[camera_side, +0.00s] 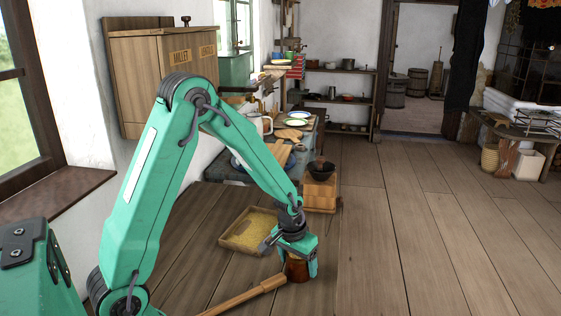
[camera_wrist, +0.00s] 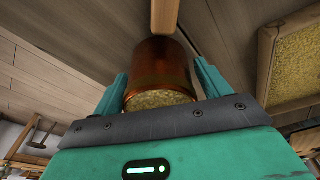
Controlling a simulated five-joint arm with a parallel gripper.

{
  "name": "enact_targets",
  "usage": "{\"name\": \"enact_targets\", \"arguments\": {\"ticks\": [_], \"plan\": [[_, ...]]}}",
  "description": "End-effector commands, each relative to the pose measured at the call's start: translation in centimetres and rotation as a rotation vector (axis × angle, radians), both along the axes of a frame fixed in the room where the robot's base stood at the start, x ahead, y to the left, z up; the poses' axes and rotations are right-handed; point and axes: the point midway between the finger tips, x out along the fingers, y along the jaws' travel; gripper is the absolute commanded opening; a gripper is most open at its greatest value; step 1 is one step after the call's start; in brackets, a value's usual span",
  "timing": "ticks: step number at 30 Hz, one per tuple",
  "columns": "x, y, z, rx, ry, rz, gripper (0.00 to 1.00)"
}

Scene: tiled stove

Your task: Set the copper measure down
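The copper measure (camera_side: 297,270) is a small brown-copper cup at the end of my arm in the side view. In the wrist view the copper measure (camera_wrist: 160,62) shows yellow grain at its open mouth. My gripper (camera_side: 299,258) has one finger on each side of it; in the wrist view both fingers of my gripper (camera_wrist: 162,72) lie against its walls. The measure looks upright, at or very close to the wooden table top (camera_side: 352,270). I cannot tell whether its base touches the wood.
A shallow wooden tray of yellow grain (camera_side: 250,231) lies left of the measure. A wooden rod or handle (camera_side: 245,296) lies in front of it. A wooden mill with a dark bowl (camera_side: 320,188) stands behind. Bare table lies to the right.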

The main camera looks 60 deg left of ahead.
Motion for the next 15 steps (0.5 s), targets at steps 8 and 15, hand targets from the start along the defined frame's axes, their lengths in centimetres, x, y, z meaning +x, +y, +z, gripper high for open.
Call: {"name": "enact_targets", "arguments": {"ticks": [8,15], "plan": [[-0.01,0.0,0.02,0.0,0.0,0.0,0.85],[-0.01,0.0,0.51,0.0,-0.001,0.0,0.85]]}}
